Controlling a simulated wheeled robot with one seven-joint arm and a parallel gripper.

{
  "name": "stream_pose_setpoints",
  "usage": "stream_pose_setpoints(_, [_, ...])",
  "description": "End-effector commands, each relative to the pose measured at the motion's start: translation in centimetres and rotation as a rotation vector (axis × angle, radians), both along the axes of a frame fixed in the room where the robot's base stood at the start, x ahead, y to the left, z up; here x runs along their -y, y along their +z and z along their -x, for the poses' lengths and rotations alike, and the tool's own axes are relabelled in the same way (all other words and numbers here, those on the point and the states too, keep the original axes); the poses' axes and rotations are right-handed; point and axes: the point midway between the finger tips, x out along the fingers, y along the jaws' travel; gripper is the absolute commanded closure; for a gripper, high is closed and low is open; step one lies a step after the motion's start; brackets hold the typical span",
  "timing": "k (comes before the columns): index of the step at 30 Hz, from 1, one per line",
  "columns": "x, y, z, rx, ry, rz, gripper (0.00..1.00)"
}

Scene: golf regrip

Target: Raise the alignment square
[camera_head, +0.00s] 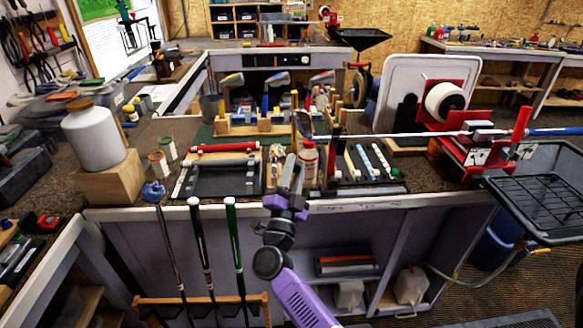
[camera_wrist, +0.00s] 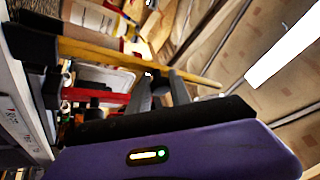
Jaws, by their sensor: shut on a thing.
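My gripper (camera_head: 292,160) reaches up over the front edge of the workbench, near its middle. In the wrist view its two dark fingers (camera_wrist: 160,88) are shut on a long, thin yellow bar (camera_wrist: 100,53), which I take to be the alignment square. The bar runs across the fingertips, with its left part near a dark block and its right end free.
The workbench (camera_head: 130,140) is crowded. A clamped shaft (camera_head: 420,134) crosses the right side. Clubs lean in front.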

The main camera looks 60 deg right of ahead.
Motion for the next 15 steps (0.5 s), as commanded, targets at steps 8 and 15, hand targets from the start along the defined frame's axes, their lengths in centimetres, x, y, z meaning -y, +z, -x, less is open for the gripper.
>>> stream_pose_setpoints(8, [0.34, 0.16, 0.2, 0.013, -0.004, -0.006, 1.0])
stream_pose_setpoints(15, [0.37, 0.18, 0.23, 0.013, -0.005, -0.005, 0.53])
